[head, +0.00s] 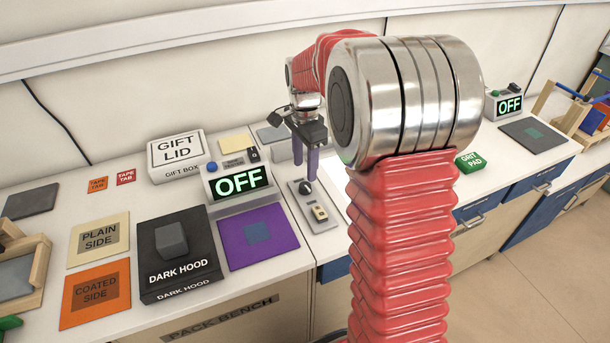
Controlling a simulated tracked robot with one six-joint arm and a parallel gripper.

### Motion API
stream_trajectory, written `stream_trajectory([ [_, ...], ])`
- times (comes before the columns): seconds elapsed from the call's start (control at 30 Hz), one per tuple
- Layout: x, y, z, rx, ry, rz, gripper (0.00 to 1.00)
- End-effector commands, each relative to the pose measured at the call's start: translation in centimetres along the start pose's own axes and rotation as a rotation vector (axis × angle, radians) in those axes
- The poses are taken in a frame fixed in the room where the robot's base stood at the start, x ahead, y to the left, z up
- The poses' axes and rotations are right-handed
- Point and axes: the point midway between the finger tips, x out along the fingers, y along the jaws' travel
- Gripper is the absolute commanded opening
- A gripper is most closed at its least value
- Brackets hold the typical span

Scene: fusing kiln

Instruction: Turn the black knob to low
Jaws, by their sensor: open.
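The black knob (305,188) sits on the upper part of a small pale control panel (325,222) on the bench. The panel also carries a small yellowish switch or block (319,213). The setting the knob points to is too small to read. My gripper (305,171) points down with its two purple fingers just above and behind the knob. The fingers are apart and hold nothing that I can see. I cannot tell whether a finger touches the knob. A display (240,182) left of the panel reads OFF in green.
Left of the panel are a purple sheet (235,250), the dark hood (165,280) and the gift lid box (172,150). My red arm hides the bench right of the panel. Farther right are a green grit pad (469,162) and a second OFF display (509,105).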

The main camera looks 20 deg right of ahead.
Motion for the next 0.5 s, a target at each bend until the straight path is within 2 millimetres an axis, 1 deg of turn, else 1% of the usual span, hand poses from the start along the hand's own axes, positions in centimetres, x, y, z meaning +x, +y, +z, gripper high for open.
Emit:
stream_trajectory([
  [0.03,-1.0,-0.1,0.0,0.000,0.001,-0.003,0.46],
  [0.1,-2.2,-0.1,0.0,0.000,0.001,-0.004,0.46],
  [0.3,-5.3,-0.1,0.0,0.000,0.001,-0.002,0.46],
  [0.4,-6.3,-0.1,0.0,0.000,0.001,-0.002,0.46],
  [0.5,-6.8,0.0,0.0,0.000,0.001,-0.001,0.46],
])
